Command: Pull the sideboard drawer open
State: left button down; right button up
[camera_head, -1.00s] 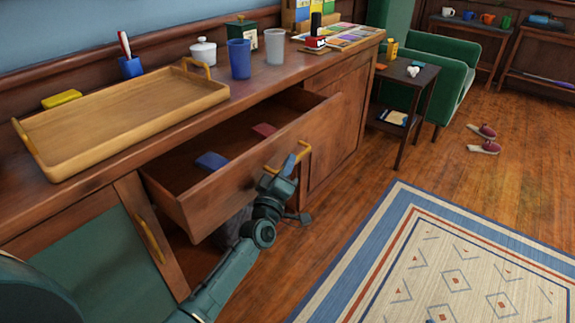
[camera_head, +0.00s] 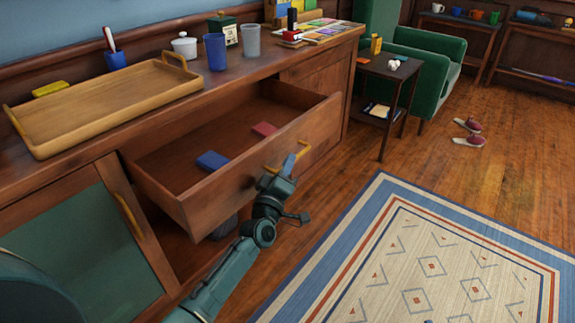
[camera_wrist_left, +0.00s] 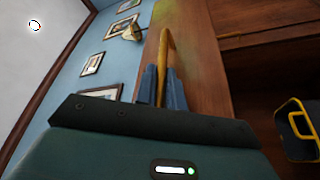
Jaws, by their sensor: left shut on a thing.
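The sideboard (camera_head: 75,160) is dark wood and runs along the wall on the left. My left gripper (camera_head: 284,168) is at the drawer front, shut on the yellow handle (camera_head: 303,146). In the left wrist view the handle (camera_wrist_left: 165,60) runs between the two blue fingers (camera_wrist_left: 162,88). My right gripper is not in view.
A wooden tray (camera_head: 100,117), a blue cup (camera_head: 215,52) and a grey cup (camera_head: 251,41) stand on the sideboard top. A glass-fronted door (camera_head: 80,250) is below left. A small side table (camera_head: 395,72) stands beyond. A rug (camera_head: 400,250) covers the floor at right.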

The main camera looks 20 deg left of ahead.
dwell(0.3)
pick_arm(q)
jog(key=c, duration=1.5)
grip_release()
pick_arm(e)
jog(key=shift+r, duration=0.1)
